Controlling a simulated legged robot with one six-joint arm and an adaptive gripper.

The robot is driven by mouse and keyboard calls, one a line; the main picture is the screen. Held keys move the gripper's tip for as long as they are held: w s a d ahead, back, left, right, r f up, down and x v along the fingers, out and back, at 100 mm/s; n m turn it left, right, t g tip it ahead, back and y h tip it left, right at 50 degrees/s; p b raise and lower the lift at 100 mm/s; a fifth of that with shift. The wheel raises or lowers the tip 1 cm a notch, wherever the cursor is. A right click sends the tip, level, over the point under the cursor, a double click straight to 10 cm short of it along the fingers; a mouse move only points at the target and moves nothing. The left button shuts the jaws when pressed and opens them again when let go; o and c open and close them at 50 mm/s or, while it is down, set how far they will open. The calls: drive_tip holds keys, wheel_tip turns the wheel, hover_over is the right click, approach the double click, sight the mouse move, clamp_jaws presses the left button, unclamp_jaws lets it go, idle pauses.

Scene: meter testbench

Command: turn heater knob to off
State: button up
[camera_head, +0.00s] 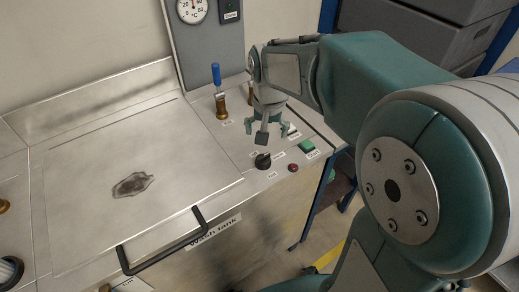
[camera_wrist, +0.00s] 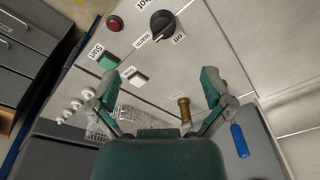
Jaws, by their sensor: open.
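The black heater knob (camera_head: 262,160) sits on the metal panel to the right of the wash tank lid. In the wrist view the knob (camera_wrist: 163,23) is near the top edge, with labels reading Hot, Warm and Off around it. I cannot tell surely which label it points at. My gripper (camera_head: 272,130) hangs above the panel, just behind the knob in the head view. In the wrist view its two fingers (camera_wrist: 158,88) are spread wide with nothing between them. The knob lies beyond the fingertips, apart from them.
A red button (camera_head: 293,168) and a green Start button (camera_head: 306,146) sit beside the knob. A blue-handled valve (camera_head: 216,78) stands upright behind. The wash tank lid (camera_head: 80,210) has a black front handle (camera_head: 165,248). A thermometer gauge (camera_head: 192,10) is on the grey back panel.

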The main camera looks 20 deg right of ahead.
sight(262, 156)
drive_tip(key=shift+m+g, duration=0.5)
drive_tip(key=w+f, duration=0.3)
drive_tip(key=shift+w+f, duration=0.25)
drive_tip(key=shift+f, duration=0.05)
drive_tip(key=shift+w+d+f, duration=0.2)
drive_tip(key=shift+d+f, duration=0.1)
drive_tip(key=shift+f, duration=0.05)
drive_tip(key=f, duration=0.9)
drive_tip(key=shift+a+f, duration=0.15)
drive_tip(key=shift+a, duration=0.05)
drive_tip(key=shift+d+f, duration=0.1)
drive_tip(key=shift+f, duration=0.55)
drive_tip(key=c, duration=1.2)
